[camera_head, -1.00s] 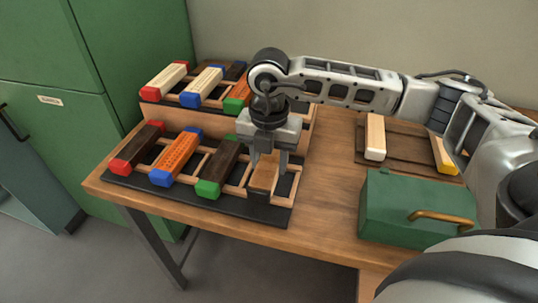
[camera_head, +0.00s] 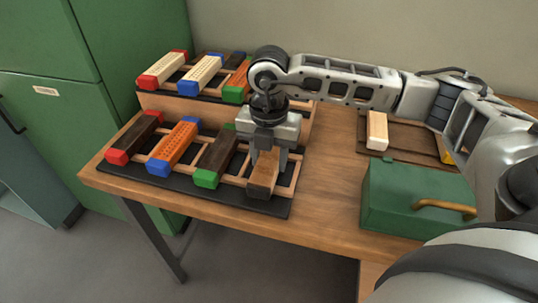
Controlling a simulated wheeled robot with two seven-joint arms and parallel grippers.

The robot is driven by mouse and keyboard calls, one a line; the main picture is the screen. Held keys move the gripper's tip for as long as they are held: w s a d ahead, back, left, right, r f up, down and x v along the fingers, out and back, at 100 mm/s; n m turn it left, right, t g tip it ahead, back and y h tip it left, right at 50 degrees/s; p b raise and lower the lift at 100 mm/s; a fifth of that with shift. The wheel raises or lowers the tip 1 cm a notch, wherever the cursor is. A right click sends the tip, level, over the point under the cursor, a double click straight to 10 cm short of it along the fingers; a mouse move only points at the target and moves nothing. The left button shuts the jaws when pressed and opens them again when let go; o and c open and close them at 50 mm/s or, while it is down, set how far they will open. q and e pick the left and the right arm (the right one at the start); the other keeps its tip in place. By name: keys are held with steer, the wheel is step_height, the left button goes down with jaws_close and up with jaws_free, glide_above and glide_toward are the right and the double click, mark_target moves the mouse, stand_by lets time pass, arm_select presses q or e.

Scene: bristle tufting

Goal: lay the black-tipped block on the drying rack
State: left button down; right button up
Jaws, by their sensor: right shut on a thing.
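My right gripper (camera_head: 268,155) points down over the right end of the front rack (camera_head: 200,193). It is shut on a brown block (camera_head: 262,186) whose near end looks dark. I cannot tell whether that end is black paint or shadow. The block lies lengthwise toward me over the rack's rightmost slot; I cannot tell whether it touches the slats. The fingers and wrist hide its far end. My left gripper is not in view.
The front rack also holds red-, blue- and green-tipped blocks (camera_head: 219,157). A raised rack (camera_head: 172,101) behind holds more blocks. A brown tray (camera_head: 405,154) with a pale block (camera_head: 377,131) is at right, behind a green box (camera_head: 400,198). Bare table lies between.

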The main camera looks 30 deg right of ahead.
steer(key=shift+f, duration=0.3)
steer(key=o, duration=1.6)
steer(key=shift+c, duration=0.2)
steer(key=shift+r+p, duration=2.3)
steer(key=shift+r, duration=1.25)
